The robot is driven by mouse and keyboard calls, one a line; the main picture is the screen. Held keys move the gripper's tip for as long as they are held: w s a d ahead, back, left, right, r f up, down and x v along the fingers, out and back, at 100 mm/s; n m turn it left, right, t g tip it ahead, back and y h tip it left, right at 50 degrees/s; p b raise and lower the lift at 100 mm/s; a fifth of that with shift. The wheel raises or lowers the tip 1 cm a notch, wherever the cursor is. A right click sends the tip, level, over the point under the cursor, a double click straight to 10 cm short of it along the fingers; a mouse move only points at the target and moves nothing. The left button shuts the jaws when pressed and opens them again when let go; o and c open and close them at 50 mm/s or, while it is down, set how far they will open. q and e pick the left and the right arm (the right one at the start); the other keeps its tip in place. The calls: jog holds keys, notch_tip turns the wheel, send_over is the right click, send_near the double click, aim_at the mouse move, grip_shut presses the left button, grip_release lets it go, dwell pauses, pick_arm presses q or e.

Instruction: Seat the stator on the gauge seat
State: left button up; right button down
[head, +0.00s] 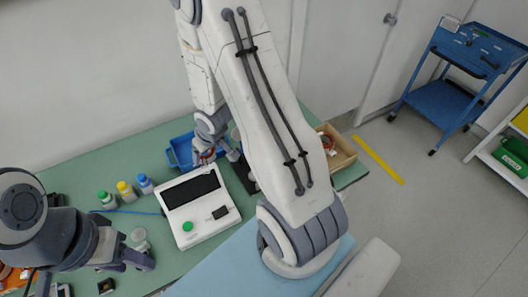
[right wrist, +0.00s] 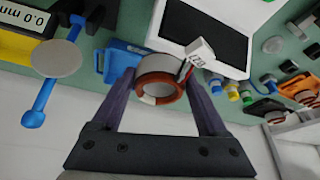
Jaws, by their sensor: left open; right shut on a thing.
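The stator (right wrist: 158,80), a grey metal ring with copper-coloured windings and a white tag, sits between the fingers of my right gripper (right wrist: 156,92) in the right wrist view. The fingers are shut on it. In the head view my right gripper (head: 217,158) is beyond the white tester, largely hidden by my own arm. A grey round disc (right wrist: 62,58) with blue arms, possibly the gauge seat, is left of the stator in the right wrist view, next to a yellow 0.0 mm display (right wrist: 22,22). My left gripper (head: 138,262) is open and empty at lower left.
The white tester (head: 200,208) with a black screen stands on the green table. Several capped bottles (head: 125,190) stand left of it and a blue tray (head: 178,155) behind it. A wooden box (head: 343,150) is at the right table end. A blue cart (head: 445,100) is further off.

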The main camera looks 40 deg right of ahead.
jog(key=s+d+f+n, duration=0.1)
jog(key=s+d+f, duration=0.1)
jog(key=d+f, duration=0.1)
jog(key=s+d+f+n+y+b, duration=0.1)
jog(key=s+d+f, duration=0.1)
jog(key=d+f, duration=0.2)
jog(key=s+d+f+n, duration=0.2)
jog(key=s+d+f, duration=0.1)
jog(key=d, duration=0.3)
jog(key=shift+d+f, duration=0.2)
jog(key=shift+f, duration=0.4)
jog(key=shift+s, duration=0.15)
jog(key=shift+f+b, duration=0.2)
jog(key=shift+b, duration=0.1)
jog(key=shift+f+b, duration=0.9)
jog(key=shift+f, duration=0.15)
jog(key=shift+f, duration=0.1)
jog(key=shift+f+b, duration=0.35)
jog(key=shift+f, duration=0.1)
